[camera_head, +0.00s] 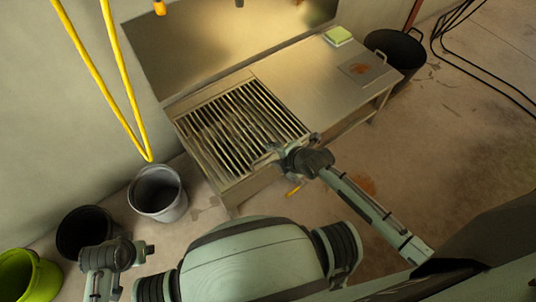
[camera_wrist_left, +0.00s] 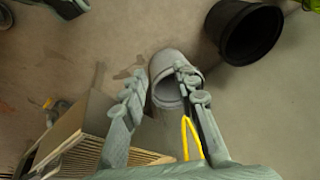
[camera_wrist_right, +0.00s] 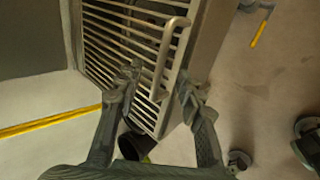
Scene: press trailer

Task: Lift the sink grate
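The sink grate (camera_head: 238,122) is a panel of metal bars lying over the sink at the left of the steel counter. My right gripper (camera_head: 268,153) is at the grate's front right edge. In the right wrist view, the grate (camera_wrist_right: 121,37) has a raised bar handle (camera_wrist_right: 166,50). My right gripper (camera_wrist_right: 160,85) is open there, its fingers apart on either side of the handle's near end; contact cannot be told. My left gripper (camera_wrist_left: 158,85) is open and empty over the floor, away from the grate. In the head view my left arm is at the lower left.
A grey bucket (camera_head: 158,193), a dark bucket (camera_head: 86,232) and a green bucket (camera_head: 28,277) stand on the floor at left. The counter (camera_head: 320,75) right of the grate is mostly clear, with a green-topped sponge (camera_head: 338,36). A black bin (camera_head: 397,49) stands beyond.

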